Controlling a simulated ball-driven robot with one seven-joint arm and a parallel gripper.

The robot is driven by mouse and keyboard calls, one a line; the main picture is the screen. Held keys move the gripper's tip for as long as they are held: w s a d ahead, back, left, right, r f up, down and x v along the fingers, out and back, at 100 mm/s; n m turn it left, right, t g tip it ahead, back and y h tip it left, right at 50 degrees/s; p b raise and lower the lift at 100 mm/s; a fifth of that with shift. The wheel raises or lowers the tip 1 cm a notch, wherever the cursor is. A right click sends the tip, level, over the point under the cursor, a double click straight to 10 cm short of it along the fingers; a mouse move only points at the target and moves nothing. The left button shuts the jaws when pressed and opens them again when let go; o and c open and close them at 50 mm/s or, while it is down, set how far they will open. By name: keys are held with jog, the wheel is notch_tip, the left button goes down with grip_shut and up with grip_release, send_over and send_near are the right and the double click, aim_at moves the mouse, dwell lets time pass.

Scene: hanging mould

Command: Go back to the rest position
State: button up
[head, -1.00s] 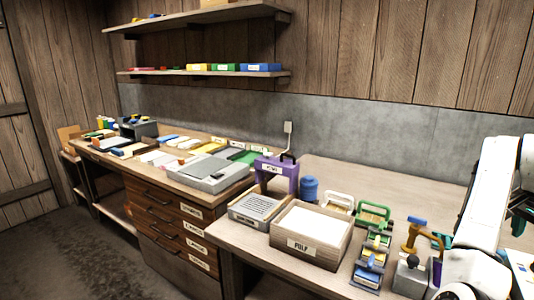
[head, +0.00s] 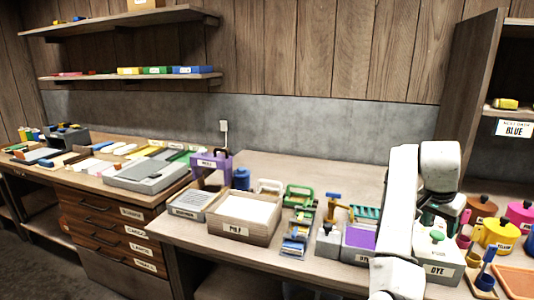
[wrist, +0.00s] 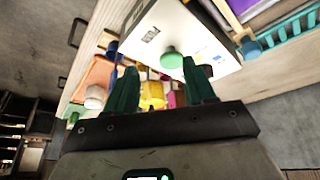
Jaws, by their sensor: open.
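My arm (head: 398,220) stands upright at the right of the head view. My gripper (head: 437,214) is at its end, partly hidden by my own links, over the work table beside the white DYE box (head: 447,266). In the wrist view, my gripper (wrist: 160,68) shows two green fingers standing apart with nothing held between them. The white box (wrist: 185,38) with a green knob lies beyond the fingertips; the distance to it is hard to tell.
The PULP tray (head: 235,232), a purple-topped box (head: 358,240) and several small tools crowd the table's front. Coloured pots, among them a yellow pot (head: 498,236), stand right of my arm. A shelf unit (head: 468,85) rises at the right. The table's back middle is fairly clear.

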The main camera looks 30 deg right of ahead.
jog(key=s+a+f+n+t+p, duration=0.1)
jog(key=s+a+f+n+p, duration=0.25)
jog(key=a+f+n, duration=1.15)
jog(key=s+a+f+y, duration=0.1)
jog(key=s+a+f, duration=0.2)
jog(key=s+a, duration=0.2)
jog(key=s+a+f+n+y, duration=0.1)
jog(key=s+a, duration=0.4)
jog(key=a, duration=0.6)
jog(key=s+a+f+n+y, duration=0.1)
jog(key=s+a+f, duration=0.3)
jog(key=a, duration=0.4)
jog(key=shift+s+a+f+y+p, duration=0.3)
jog(key=shift+s+y, duration=0.2)
jog(key=shift+y, duration=0.2)
jog(key=shift+d, duration=0.1)
